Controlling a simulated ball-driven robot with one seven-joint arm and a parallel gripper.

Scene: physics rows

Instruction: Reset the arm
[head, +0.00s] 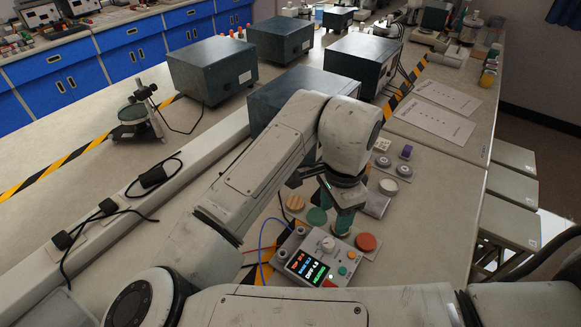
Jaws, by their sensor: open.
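My arm (270,150) reaches over the bench and bends down at the wrist. My gripper (328,188) points down above a small cluster of items and is open. A green cylinder-like item (345,222) shows right below the gripper; I cannot tell whether they touch. A control box with a lit screen (307,267) and a knob sits just in front of it. Part of the gripper is hidden by the wrist.
Round discs lie near the gripper: green (317,216), orange-red (366,242) and tan (295,203). Dark metal boxes (212,70) stand behind my arm. A stand (137,115) and black plugs (153,177) are at left. The bench at right (430,215) is clear.

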